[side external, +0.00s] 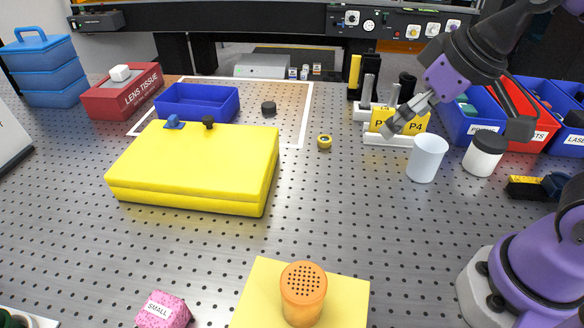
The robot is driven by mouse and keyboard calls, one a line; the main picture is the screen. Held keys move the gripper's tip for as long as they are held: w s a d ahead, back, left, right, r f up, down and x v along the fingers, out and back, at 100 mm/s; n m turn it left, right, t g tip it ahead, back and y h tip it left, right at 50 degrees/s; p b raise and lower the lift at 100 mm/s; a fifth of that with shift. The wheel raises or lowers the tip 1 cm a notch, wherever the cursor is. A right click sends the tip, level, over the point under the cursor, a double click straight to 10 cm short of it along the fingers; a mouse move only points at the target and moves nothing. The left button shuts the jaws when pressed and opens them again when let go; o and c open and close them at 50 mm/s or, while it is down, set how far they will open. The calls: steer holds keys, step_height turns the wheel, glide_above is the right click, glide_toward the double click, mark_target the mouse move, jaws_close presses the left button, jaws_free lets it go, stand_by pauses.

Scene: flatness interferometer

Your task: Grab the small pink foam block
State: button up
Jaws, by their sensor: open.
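The small pink foam block (164,311) lies on the perforated metal table at the bottom left of the side external view. A white label reading SMALL is on its top, and its lower edge is cut off by the frame. My gripper (455,128) is at the upper right, above the table near the white cup. It is open, with nothing seen between its fingers. It is far from the pink block, toward the back right.
A yellow case (195,170) stands between the block and the back. An orange perforated-top shaker (303,292) on a yellow sheet (258,283) stands right of the block. A white cup (427,160) and a dark-lidded jar (484,156) are near my gripper. The table's middle is clear.

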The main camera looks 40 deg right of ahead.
steer(key=w+a+n+y, duration=0.1)
steer(key=w+a+n, duration=0.1)
steer(key=w+a, duration=0.5)
steer(key=n+g+y, duration=0.1)
steer(key=n+g, duration=0.1)
steer(key=n, duration=0.2)
glide_toward(159, 311)
steer(key=w, duration=0.1)
steer(key=x, duration=0.5)
steer(key=shift+s+a+f, duration=0.1)
steer(key=shift+s+f, duration=0.05)
steer(key=shift+s, duration=0.15)
steer(key=x, duration=0.6)
steer(key=shift+s+f, duration=0.1)
steer(key=c, duration=0.8)
